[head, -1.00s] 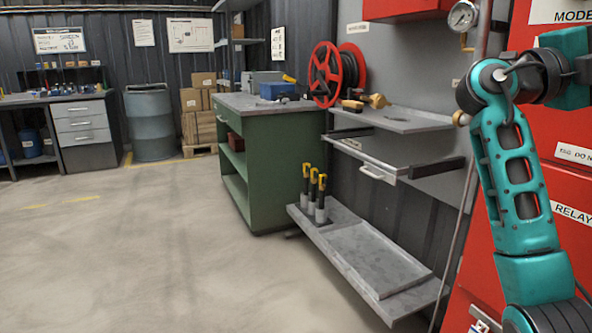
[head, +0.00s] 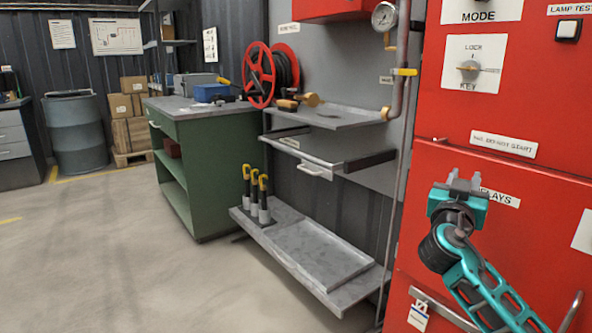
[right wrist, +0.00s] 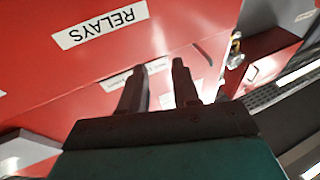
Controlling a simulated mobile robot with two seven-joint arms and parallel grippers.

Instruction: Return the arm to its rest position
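My right arm comes in from the lower right of the head view, teal and dark grey. Its right gripper (head: 466,180) points up in front of the red cabinet (head: 500,110), close to the RELAYS label. In the right wrist view the two dark fingers (right wrist: 160,85) stand apart with nothing between them, and the red cabinet face (right wrist: 60,85) lies beyond them. My left gripper does not show in any view.
A grey shelf (head: 340,118) with an open drawer (head: 305,160) and a low bench (head: 310,250) stand left of the cabinet. A vertical pipe (head: 400,150) runs beside it. A green workbench (head: 205,170) is further left. The floor (head: 100,260) at left is clear.

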